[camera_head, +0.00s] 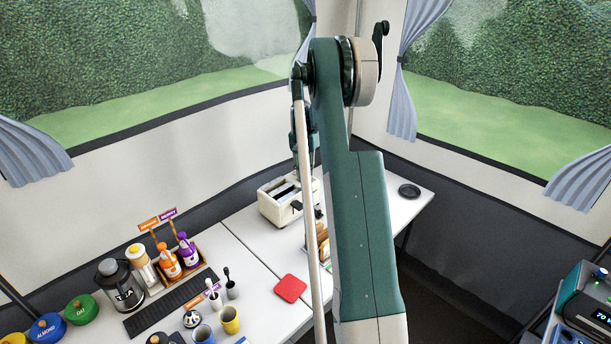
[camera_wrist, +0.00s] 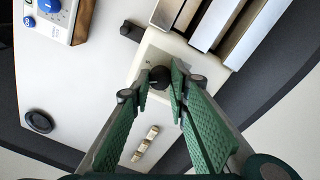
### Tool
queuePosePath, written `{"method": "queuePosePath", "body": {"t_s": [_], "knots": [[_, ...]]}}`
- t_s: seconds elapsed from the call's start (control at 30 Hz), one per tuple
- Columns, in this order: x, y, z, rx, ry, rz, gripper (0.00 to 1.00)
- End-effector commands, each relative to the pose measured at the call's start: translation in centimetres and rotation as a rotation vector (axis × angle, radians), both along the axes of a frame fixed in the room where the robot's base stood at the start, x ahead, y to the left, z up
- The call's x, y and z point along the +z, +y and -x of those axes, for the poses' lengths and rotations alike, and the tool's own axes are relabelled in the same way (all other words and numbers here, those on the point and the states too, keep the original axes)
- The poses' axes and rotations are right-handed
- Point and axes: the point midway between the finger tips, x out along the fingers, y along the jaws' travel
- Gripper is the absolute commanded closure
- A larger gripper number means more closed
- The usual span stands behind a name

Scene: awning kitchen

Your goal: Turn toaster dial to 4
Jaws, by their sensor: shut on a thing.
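The toaster (camera_head: 281,206) is cream-white with dark slots and stands on the white table, partly behind my arm in the head view. In the wrist view its pale body (camera_wrist: 147,55) shows beside metal-lined slots, with a black lever (camera_wrist: 131,31) at one side. The toaster dial (camera_wrist: 160,78) is a round black knob. My gripper (camera_wrist: 161,88) is shut on the dial, with one green finger on each side of it. The dial's number markings are too small to read. In the head view my arm hides the gripper and the dial.
A device with a blue knob (camera_wrist: 47,6) is at the wrist view's upper left. A round black disc (camera_head: 409,190) lies on the table's right part. A red square (camera_head: 290,288) lies nearer, and bottles in a wooden caddy (camera_head: 187,267) stand at left.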

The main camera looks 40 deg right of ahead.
Motion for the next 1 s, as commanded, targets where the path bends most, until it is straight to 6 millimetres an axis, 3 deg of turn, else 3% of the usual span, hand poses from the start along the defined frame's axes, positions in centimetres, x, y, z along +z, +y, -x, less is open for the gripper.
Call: {"method": "queuePosePath", "body": {"t_s": [0.63,0.67,0.77,1.0], "knots": [[0.04,-0.01,-0.07,-0.078,-0.001,0.0,0.94],[0.04,-0.01,-0.07,-0.078,-0.001,0.0,0.8],[0.04,0.0,-0.06,-0.078,-0.001,0.0,0.67],[0.03,-0.02,-0.02,-0.078,0.0,0.0,0.67]]}}
